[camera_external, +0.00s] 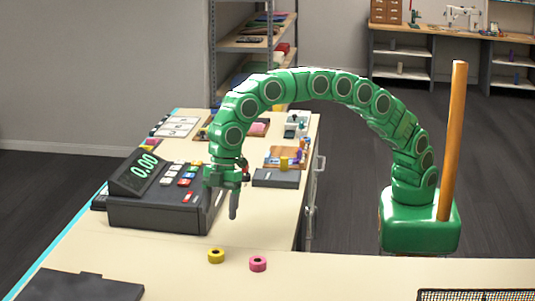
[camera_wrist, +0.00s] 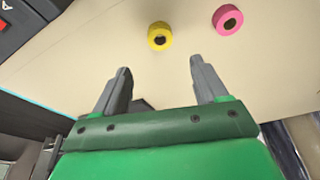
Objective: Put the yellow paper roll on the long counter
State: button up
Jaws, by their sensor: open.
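A small yellow paper roll (camera_external: 216,261) lies flat on the pale counter (camera_external: 155,252), in front of the cash register. It also shows in the wrist view (camera_wrist: 161,29), just beyond and between my fingertips. A pink roll (camera_external: 258,268) lies to its right and also shows in the wrist view (camera_wrist: 223,28). My gripper (camera_external: 226,205) is open and empty, pointing down above the counter beside the register. It is apart from both rolls. The wrist view shows its two fingers spread (camera_wrist: 160,68).
A dark cash register (camera_external: 165,205) stands left of my gripper. A grey box (camera_external: 276,179) and a yellow cylinder (camera_external: 283,164) are farther back. A dark flat panel (camera_external: 75,288) lies at front left and a mesh tray (camera_external: 475,294) at front right. The counter between is mostly clear.

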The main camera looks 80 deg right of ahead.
jog(key=s+d+r+m+h, duration=0.1)
jog(key=s+d+r+m, duration=0.2)
jog(key=d, duration=0.8)
jog(key=s+d+r+m, duration=0.15)
jog(key=s+d, duration=0.35)
jog(key=d, duration=0.5)
jog(key=s+d+r+m+h, duration=0.1)
jog(key=s+d+r+m, duration=0.2)
jog(key=d, duration=0.8)
jog(key=s+d+f+m+g, duration=0.1)
jog(key=s+d+m, duration=0.3)
jog(key=s+d, duration=0.7)
jog(key=s+d+f+m+g+h, duration=0.1)
jog(key=s+d+f+m, duration=0.2)
jog(key=s+d, duration=0.8)
jog(key=s+f, duration=0.1)
jog(key=s, duration=0.7)
jog(key=shift+s+d+m+g, duration=0.15)
jog(key=shift+s+m+g, duration=0.05)
jog(key=shift+m+g, duration=0.15)
jog(key=shift+o, duration=0.2)
